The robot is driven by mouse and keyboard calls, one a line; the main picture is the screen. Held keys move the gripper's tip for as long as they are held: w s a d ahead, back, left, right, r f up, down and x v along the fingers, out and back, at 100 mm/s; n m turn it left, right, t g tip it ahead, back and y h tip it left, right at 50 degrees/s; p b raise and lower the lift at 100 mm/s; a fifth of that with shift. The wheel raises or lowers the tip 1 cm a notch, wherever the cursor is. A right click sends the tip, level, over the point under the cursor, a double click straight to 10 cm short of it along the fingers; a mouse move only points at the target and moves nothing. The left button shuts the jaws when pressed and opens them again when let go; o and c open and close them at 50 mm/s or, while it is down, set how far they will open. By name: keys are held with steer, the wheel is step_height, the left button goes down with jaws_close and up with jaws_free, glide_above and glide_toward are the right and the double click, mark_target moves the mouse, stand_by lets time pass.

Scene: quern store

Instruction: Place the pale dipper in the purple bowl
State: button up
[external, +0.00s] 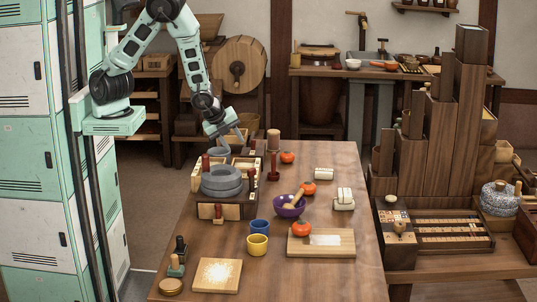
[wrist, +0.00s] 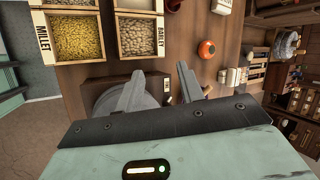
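The purple bowl (external: 289,207) stands on the table right of the grey stone quern (external: 221,181). A pale wooden piece (external: 298,197), which looks like the dipper, leans in the bowl with its handle up over the rim. My gripper (external: 232,145) is behind and above the quern, over the grain boxes, well apart from the bowl. In the wrist view my gripper (wrist: 160,85) has its two fingers spread with nothing between them. The quern (wrist: 108,98) shows partly behind the left finger there. The bowl is not visible in the wrist view.
Grain boxes labelled millet (wrist: 70,37) and barley (wrist: 137,38) lie below my gripper. The table's front right is clear.

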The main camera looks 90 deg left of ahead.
steer(key=s+a+r+n+g+h, duration=0.1)
steer(key=s+a+r+n+g, duration=0.1)
steer(key=s+a+r+n, duration=0.4)
steer(key=s+a+r+n+g+h, duration=0.2)
steer(key=s+a+r+n, duration=0.4)
steer(key=s+n, duration=1)
step_height(320, 180, up, 3)
steer(key=shift+a+f+n+g+h, duration=0.1)
steer(key=shift+a+n+g+h, duration=0.2)
steer(key=shift+a+g, duration=0.1)
